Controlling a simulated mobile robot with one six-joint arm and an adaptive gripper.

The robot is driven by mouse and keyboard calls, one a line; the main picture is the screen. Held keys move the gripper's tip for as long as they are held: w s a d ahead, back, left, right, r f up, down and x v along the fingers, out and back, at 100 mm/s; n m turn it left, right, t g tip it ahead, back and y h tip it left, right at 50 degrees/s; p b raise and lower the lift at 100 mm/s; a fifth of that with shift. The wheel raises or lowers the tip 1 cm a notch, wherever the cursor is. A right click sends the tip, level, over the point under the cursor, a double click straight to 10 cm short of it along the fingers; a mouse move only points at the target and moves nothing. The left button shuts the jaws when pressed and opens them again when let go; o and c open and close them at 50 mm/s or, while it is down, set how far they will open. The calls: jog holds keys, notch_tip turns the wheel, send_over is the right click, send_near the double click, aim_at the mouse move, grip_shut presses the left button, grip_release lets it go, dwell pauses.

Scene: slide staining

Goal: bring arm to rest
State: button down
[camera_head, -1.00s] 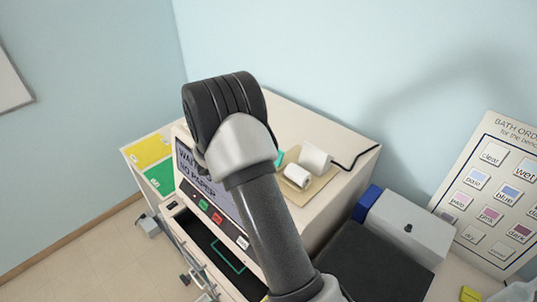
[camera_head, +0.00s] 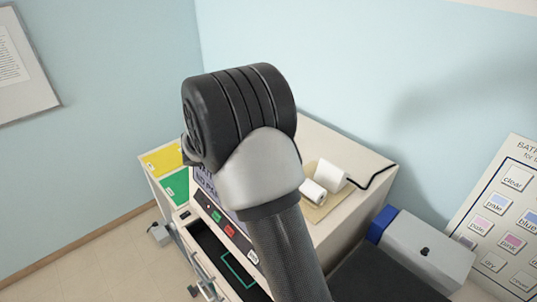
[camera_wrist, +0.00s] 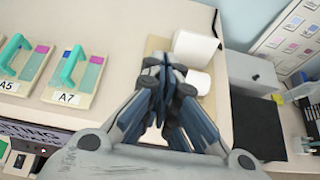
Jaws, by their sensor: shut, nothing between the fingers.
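My gripper (camera_wrist: 168,75) is in the wrist view, its fingers together and empty. It hangs above the top of a cream machine, in front of two white paper rolls (camera_wrist: 195,48). Part of the tan board (camera_wrist: 155,45) under the rolls is hidden by the fingers. In the head view my arm rises in front of the machine (camera_head: 345,150) and covers much of its front and screen. My fingers cannot be made out in the head view.
On the machine top, holders marked A7 (camera_wrist: 75,75) and A5 (camera_wrist: 22,62) have teal handles. A grey box with a blue end (camera_head: 428,248) and a dark mat (camera_head: 372,280) lie right. A bath order board (camera_head: 505,225) leans at the wall. An open drawer (camera_head: 225,258) shows below the screen.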

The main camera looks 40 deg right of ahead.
jog(key=shift+a, duration=0.1)
jog(key=s+a+f+m+t+y+b, duration=0.1)
jog(key=s+a+f+m+y+b, duration=0.3)
jog(key=s+a+b, duration=0.5)
jog(key=s+a+f+m+t+y+b, duration=0.1)
jog(key=s+a+f+m+y+b, duration=0.3)
jog(key=s+a+f+m+b, duration=0.4)
jog(key=s+a+f+m+t+y+b, duration=0.1)
jog(key=s+a+f+m+y+b, duration=0.2)
jog(key=s+a+f+m+b, duration=0.3)
jog(key=s+a+f+b, duration=0.1)
jog(key=s+a+b, duration=0.3)
jog(key=shift+s+a+m+t+y, duration=0.2)
jog(key=shift+s+m+t+y, duration=0.2)
jog(key=shift+d, duration=0.15)
